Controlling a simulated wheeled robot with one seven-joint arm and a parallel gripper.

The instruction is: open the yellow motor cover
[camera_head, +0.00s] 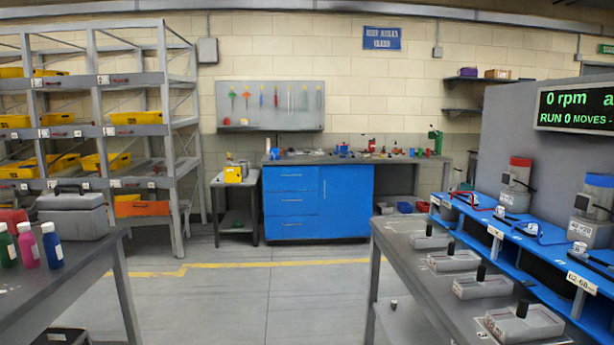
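My gripper is not in view. A small yellow, box-like object (235,173) stands on a small grey side table (221,182), left of the blue workbench. It is far off and small, so I cannot tell whether it is the motor cover or whether it is open or shut. No other yellow thing here is clearly a motor cover.
A rack (174,150) with yellow bins stands at the left. Near left is a table (75,262) with bottles and a grey case (72,212). A blue workbench (345,202) stands at the back. A bench (400,262) with grey devices is at right. The middle floor (240,300) is clear.

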